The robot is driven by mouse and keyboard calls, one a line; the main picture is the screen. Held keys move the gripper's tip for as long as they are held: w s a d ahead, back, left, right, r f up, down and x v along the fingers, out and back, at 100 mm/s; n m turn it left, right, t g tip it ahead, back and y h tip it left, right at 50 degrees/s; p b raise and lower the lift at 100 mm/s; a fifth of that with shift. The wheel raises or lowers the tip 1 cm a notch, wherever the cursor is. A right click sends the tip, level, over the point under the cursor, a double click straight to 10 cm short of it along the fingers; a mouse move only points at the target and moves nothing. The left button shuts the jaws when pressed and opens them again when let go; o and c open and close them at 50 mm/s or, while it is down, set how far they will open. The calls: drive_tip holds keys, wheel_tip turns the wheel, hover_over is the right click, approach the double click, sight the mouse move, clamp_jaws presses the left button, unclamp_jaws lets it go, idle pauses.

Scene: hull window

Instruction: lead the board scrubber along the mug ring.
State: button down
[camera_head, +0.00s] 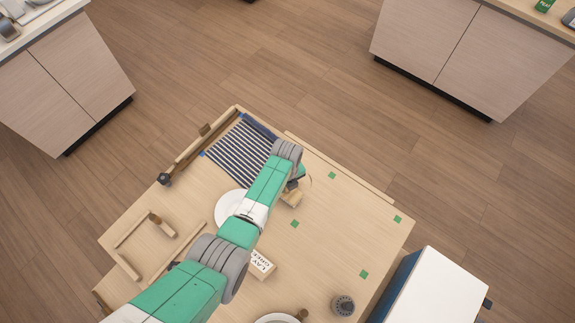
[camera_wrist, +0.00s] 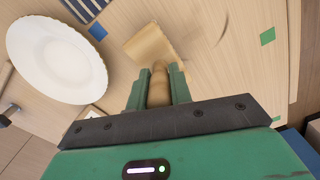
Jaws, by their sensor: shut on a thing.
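The board scrubber has a tan block (camera_wrist: 150,45) and a rounded wooden handle (camera_wrist: 158,88). My gripper (camera_wrist: 158,74) is shut on that handle, with one green finger on each side. In the head view the scrubber's block (camera_head: 291,198) shows just below the end of my arm, which hides part of it. The mug ring (camera_wrist: 222,32) shows as a thin brown arc on the pale board, to the right of the block and apart from it in the wrist view. Whether the block touches the board I cannot tell.
A white plate (camera_wrist: 58,58) lies left of the scrubber. A dark striped mat (camera_head: 236,152) lies beyond it. A lettered block (camera_head: 262,265) and a dark round object (camera_head: 343,305) are nearer. Green squares (camera_head: 294,224) mark the mostly clear right side of the table.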

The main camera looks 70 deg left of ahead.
drive_tip(key=shift+f, duration=0.75)
drive_tip(key=shift+f, duration=0.25)
